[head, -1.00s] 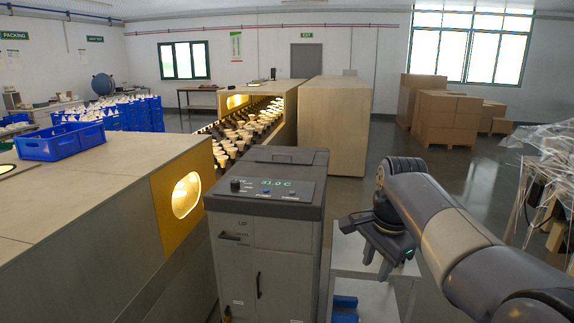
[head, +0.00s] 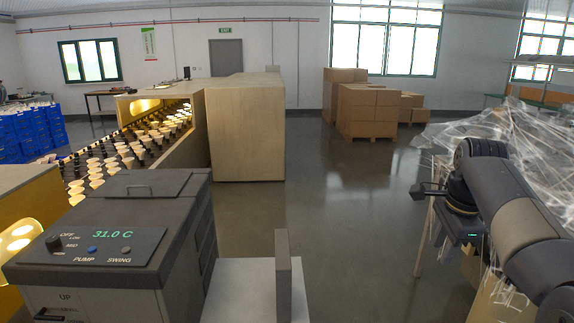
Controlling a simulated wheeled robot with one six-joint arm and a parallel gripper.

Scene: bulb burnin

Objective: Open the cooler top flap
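The cooler (head: 190,235) is a dark grey box at the lower left, with a sloped panel (head: 95,246) reading 31.0 C, a knob and buttons. Its top flap (head: 150,183) lies flat and closed behind the panel, with a low bar handle (head: 140,187) on it. My gripper (head: 430,191) is far to the right of the cooler, beside the plastic-draped stand and touching nothing of the cooler. Its fingers are small and partly hidden by the wrist, so its opening cannot be judged.
A white side table (head: 240,290) stands right of the cooler, and an upright grey slab (head: 284,276) shows above it. A tunnel cabinet (head: 246,130) and bulb conveyor (head: 135,150) are behind. Plastic wrap (head: 500,140) hangs close to my arm. Middle floor is clear.

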